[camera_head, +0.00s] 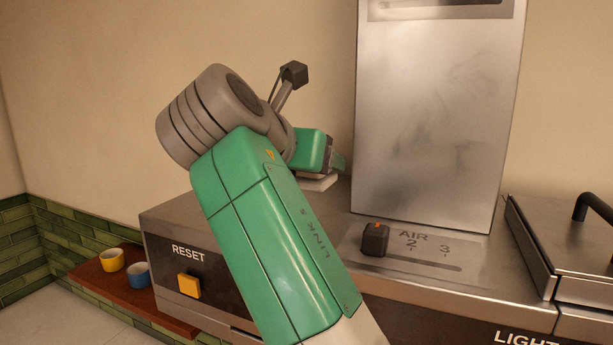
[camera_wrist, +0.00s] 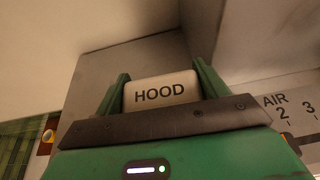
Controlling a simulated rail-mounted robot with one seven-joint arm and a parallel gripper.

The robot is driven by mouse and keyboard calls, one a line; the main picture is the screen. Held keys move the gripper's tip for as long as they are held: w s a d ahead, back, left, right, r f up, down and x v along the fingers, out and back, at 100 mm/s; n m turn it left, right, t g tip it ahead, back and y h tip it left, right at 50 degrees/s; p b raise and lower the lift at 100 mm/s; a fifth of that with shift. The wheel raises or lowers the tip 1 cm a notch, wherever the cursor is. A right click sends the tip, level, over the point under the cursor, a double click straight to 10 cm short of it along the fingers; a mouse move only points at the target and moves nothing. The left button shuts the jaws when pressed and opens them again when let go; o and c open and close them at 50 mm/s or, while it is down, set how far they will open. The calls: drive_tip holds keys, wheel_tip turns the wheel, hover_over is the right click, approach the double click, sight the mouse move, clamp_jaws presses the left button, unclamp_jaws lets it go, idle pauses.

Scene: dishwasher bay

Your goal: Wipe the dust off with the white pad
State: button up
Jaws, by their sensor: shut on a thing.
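The white pad (camera_wrist: 160,93), lettered HOOD, sits between the two green fingers of my gripper (camera_wrist: 163,76) in the wrist view. My gripper is shut on it. In the head view only a pale edge of the pad (camera_head: 314,183) shows below my gripper (camera_head: 338,163), most of it hidden by my wrist. The pad is left of the tall steel hood (camera_head: 440,120); I cannot tell whether it touches anything. Dark, dusty smudges (camera_head: 470,75) mark the hood's front face, mainly in its upper and middle right.
A black AIR knob (camera_head: 375,239) stands on the steel counter before the hood. A yellow RESET button (camera_head: 189,286) is on the front. A yellow cup (camera_head: 111,260) and a blue cup (camera_head: 138,275) sit on a brown shelf. A lidded steel unit (camera_head: 570,235) is at right.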

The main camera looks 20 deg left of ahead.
drive_tip(key=shift+r, duration=1.4)
